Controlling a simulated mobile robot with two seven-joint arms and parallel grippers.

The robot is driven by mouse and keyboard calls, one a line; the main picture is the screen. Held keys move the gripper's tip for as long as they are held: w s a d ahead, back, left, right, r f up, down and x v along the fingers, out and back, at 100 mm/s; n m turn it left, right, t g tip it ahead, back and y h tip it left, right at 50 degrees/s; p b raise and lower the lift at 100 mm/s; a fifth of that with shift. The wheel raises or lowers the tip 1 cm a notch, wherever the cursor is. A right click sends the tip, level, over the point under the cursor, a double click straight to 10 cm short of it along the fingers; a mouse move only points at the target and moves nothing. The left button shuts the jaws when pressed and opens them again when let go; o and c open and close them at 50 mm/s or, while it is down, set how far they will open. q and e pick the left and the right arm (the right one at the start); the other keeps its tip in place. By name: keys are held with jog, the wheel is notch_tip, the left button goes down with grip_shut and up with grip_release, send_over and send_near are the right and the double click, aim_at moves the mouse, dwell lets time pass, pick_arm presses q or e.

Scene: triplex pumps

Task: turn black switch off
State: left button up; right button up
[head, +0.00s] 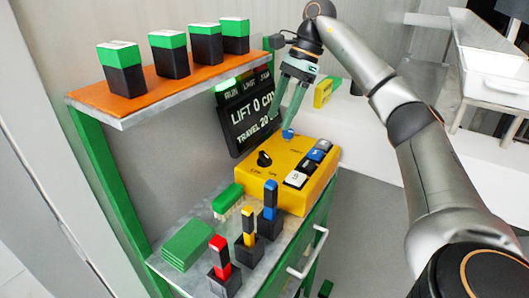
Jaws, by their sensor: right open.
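A yellow control box (279,182) sits on the lower shelf of the cart. A black rotary switch (264,159) is on its top face near the left, with small labels below it that I cannot read clearly. A small blue part (288,134) is at the box's back edge. My right gripper (287,122) comes down from above with green fingers, open and empty. In the picture its tips appear just above the blue part, up and right of the black switch; I cannot tell whether they touch anything. My left gripper is not in view.
White, black and blue buttons (296,179) line the box's right side. A dark display (249,113) stands behind it. Red, yellow and blue posts in black bases, a brush (227,199) and green pads (187,244) occupy the shelf. An orange upper shelf (172,80) holds several green-topped black blocks.

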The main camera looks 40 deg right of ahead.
aim_at(265, 154)
jog(key=b+x, duration=0.1)
jog(key=x, duration=0.8)
jog(key=shift+w+a+f+b, duration=0.1)
jog(key=shift+a+f+b, duration=0.1)
jog(key=shift+f+b, duration=0.15)
jog(key=shift+c, duration=0.2)
grip_shut()
